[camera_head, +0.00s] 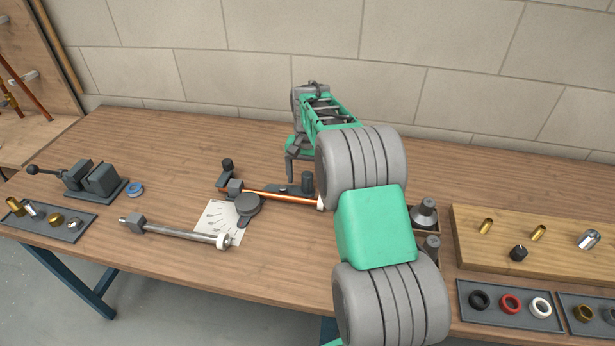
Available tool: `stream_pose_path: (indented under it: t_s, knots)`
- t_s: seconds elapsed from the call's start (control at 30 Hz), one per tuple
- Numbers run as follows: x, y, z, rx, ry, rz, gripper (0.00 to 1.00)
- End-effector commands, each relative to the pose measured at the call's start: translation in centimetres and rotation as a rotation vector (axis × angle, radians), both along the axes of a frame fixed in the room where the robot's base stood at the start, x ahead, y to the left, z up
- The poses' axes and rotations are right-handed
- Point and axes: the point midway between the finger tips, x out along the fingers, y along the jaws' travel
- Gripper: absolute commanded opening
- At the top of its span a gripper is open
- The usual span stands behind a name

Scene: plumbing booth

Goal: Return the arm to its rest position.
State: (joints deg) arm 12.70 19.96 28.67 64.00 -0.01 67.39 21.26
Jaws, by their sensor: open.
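My arm reaches from the bottom of the view up over the workbench (150,260), in grey and green links. My gripper (290,172) is at its far end, left of the arm links, with a dark finger pointing down above the back part of the bench. The jaws are open, and I see nothing held in them. Below and in front of the gripper, a copper pipe (275,195) lies across a dark fixture (235,186). My arm hides part of the bench behind it and the right end of the fixture.
A grey pipe (180,232) lies near a white sheet (212,218). A vise (92,178) and a parts tray (45,222) are at left. A wooden board (560,250) with fittings and a ring tray (510,306) are at right. Dark conical parts (424,213) stand close beside my arm. A block wall is behind.

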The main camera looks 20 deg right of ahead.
Motion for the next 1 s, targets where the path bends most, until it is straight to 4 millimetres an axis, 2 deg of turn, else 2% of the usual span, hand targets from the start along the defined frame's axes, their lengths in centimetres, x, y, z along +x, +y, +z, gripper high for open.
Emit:
stream_pose_path:
  t_s: [0.07, 0.5, 0.77, 1.0]
  knots:
    - [0.0, 0.0, 0.0, 0.0, 0.0, 0.0, 0.73]
    - [0.0, 0.0, 0.0, 0.0, 0.0, 0.0, 0.37]
    - [-0.04, 0.0, 0.0, 0.0, 0.0, -0.002, 0.36]
    - [-0.89, 0.08, -0.01, -0.001, -0.001, -0.049, 0.36]
